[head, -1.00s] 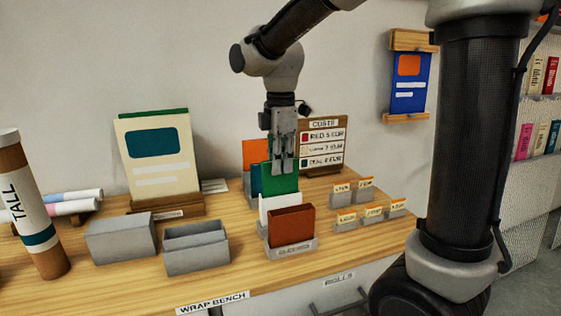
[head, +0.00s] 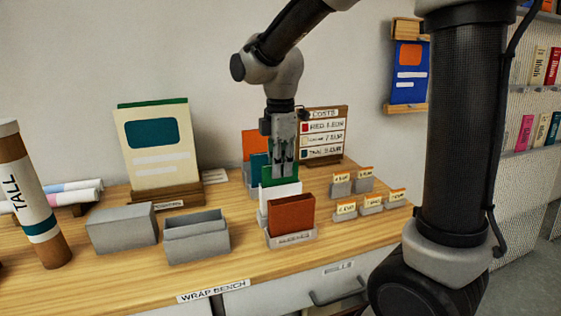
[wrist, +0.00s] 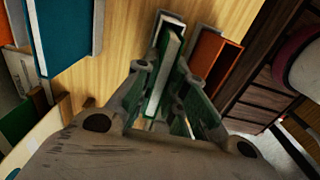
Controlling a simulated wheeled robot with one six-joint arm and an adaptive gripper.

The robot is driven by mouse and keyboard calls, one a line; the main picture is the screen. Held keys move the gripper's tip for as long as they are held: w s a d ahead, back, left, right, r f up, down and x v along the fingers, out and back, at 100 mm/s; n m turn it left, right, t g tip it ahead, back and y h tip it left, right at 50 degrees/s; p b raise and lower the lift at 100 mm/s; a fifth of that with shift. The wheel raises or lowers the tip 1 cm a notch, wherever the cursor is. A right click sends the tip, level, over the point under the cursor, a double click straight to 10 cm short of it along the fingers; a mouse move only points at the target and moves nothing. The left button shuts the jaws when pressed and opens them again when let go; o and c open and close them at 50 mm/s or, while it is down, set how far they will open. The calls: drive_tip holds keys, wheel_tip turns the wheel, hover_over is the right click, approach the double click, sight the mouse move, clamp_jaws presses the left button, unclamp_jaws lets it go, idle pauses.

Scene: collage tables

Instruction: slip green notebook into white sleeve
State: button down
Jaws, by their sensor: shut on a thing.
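My gripper (head: 283,170) points down and is shut on the green notebook (head: 267,178), gripping it by its upper part. In the wrist view the notebook (wrist: 160,88) shows its green cover and pale page edge between my fingers. The white sleeve (head: 285,196) stands upright in the grey holder, directly below the gripper. The notebook's lower part is hidden behind the sleeve's front face in the head view. I cannot tell how deep it sits inside.
A rust-brown sleeve (head: 292,214) stands just in front of the white one, in the grey holder (head: 293,238). Orange (head: 254,143) and teal (head: 258,166) items stand close behind. Small card holders (head: 345,209) are to the right, grey bins (head: 197,240) to the left.

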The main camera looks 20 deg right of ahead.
drive_tip(key=shift+f, duration=1)
drive_tip(key=c, duration=1.4)
unclamp_jaws()
wheel_tip(320, 180, up, 12)
